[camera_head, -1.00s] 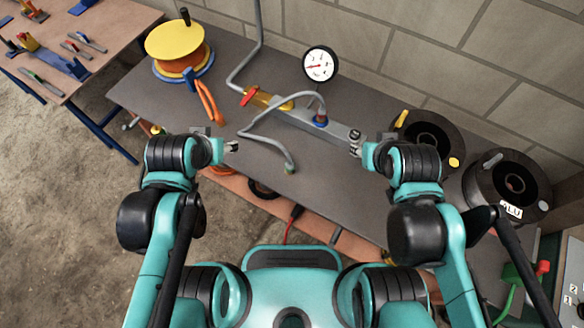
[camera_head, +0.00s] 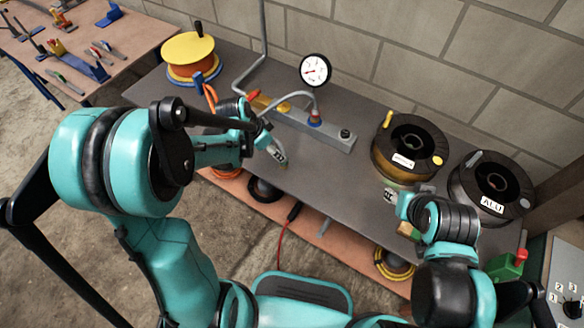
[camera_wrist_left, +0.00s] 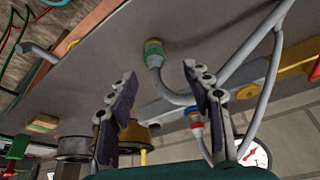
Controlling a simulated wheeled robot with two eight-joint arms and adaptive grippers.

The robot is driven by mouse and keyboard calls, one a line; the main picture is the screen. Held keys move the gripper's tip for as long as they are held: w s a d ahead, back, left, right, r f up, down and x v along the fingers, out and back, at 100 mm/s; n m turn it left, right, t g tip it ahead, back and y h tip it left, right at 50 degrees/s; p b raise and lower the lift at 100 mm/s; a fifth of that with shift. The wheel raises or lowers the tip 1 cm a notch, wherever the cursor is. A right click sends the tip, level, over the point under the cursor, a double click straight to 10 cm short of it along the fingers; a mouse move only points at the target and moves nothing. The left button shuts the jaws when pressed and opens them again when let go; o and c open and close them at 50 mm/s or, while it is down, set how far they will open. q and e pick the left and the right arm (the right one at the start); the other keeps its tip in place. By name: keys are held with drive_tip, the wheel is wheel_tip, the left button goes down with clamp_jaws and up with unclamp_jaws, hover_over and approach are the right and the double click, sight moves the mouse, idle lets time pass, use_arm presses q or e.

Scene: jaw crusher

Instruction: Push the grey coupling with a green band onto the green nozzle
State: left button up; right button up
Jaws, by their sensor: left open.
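The grey coupling with a green band (camera_wrist_left: 153,47) is at the end of a grey hose over the bench, in the left wrist view. My left gripper (camera_wrist_left: 159,72) is open, and the coupling shows beyond the gap between its fingertips, apart from both. In the head view my left gripper (camera_head: 274,151) is over the middle of the bench, and it and its arm largely hide the coupling. My right gripper (camera_head: 391,196) is at the bench's right front, near the spools; its fingers are too small to read. I cannot make out the green nozzle for certain.
A grey manifold (camera_head: 333,137) with a pressure gauge (camera_head: 315,69) stands along the back of the bench. A hose reel (camera_head: 188,57) is at the left end, and two wire spools (camera_head: 408,147) (camera_head: 490,183) are at the right.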

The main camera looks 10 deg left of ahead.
use_arm(q)
drive_tip(key=shift+d+f, duration=0.15)
drive_tip(key=shift+f, duration=0.1)
drive_tip(key=shift+b+x, duration=0.55)
drive_tip(key=shift+x, duration=0.75)
drive_tip(key=b+x, duration=0.1)
drive_tip(key=x, duration=0.2)
drive_tip(key=b+x, duration=0.1)
drive_tip(key=shift+s+d+f+b, duration=0.2)
drive_tip(key=shift+f+b, duration=0.05)
drive_tip(key=shift+b, duration=0.05)
drive_tip(key=shift+w+d+f, duration=0.15)
drive_tip(key=shift+w+f, duration=0.05)
drive_tip(key=shift+f, duration=0.2)
